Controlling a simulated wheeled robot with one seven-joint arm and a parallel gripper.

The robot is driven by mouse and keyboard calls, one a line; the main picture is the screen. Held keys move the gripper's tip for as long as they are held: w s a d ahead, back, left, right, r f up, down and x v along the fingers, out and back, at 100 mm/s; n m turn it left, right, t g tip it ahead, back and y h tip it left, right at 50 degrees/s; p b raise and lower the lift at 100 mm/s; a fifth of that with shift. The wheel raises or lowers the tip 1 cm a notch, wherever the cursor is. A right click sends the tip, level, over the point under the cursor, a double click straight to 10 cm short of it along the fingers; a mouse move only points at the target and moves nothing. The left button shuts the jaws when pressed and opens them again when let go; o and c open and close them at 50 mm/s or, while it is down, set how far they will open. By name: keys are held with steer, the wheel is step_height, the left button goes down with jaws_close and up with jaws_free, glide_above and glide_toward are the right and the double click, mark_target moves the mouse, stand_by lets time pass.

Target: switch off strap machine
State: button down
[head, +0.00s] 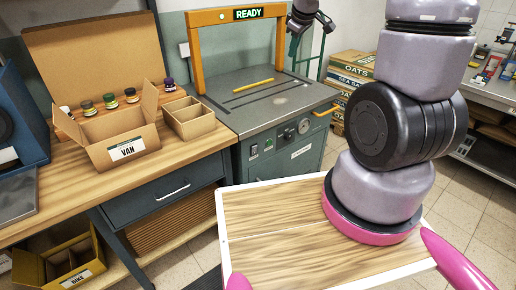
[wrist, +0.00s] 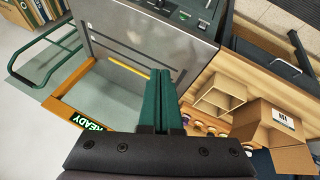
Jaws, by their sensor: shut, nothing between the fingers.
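The strap machine (head: 270,115) is a grey-green cabinet with a flat metal top and an orange arch (head: 197,60). Its sign (head: 248,13) reads READY in green. The switch positions are too small to read. The wrist view also shows the machine's top (wrist: 140,45) and the sign (wrist: 87,122). My gripper (wrist: 163,75) has green fingers, shut and empty, apart from the machine's panel in the wrist view.
A yellow bin (head: 60,265) sits below. OATS cartons (head: 352,65) are stacked behind. A wooden tray top (head: 275,225) lies in front.

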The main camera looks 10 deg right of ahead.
mark_target(254, 150)
steer(key=w+a+f+n, duration=0.1)
steer(key=w+f+n, duration=0.25)
steer(key=f, duration=0.65)
steer(key=w+a+f+n, duration=0.1)
steer(key=w+f+n, duration=0.3)
steer(key=f, duration=0.5)
steer(key=s+a+f+n+g+y, duration=0.1)
steer(key=f+n, duration=0.3)
steer(key=f, duration=0.5)
steer(key=s+a+f+n+g+y, duration=0.1)
steer(key=s+a+f+n, duration=0.1)
steer(key=f, duration=0.7)
steer(key=shift+s+a+f+n+y, duration=0.35)
steer(key=shift+s+n, duration=0.25)
steer(key=shift+n, duration=0.35)
steer(key=shift+f, duration=0.1)
steer(key=w+a+f, duration=0.1)
steer(key=w+f, duration=0.1)
steer(key=w+a+f, duration=0.1)
steer(key=w+f, duration=0.2)
steer(key=w+a+f, duration=0.1)
steer(key=w+f, duration=0.1)
steer(key=f, duration=0.1)
steer(key=shift+w+a+f, duration=0.15)
steer(key=shift+w+a, duration=0.05)
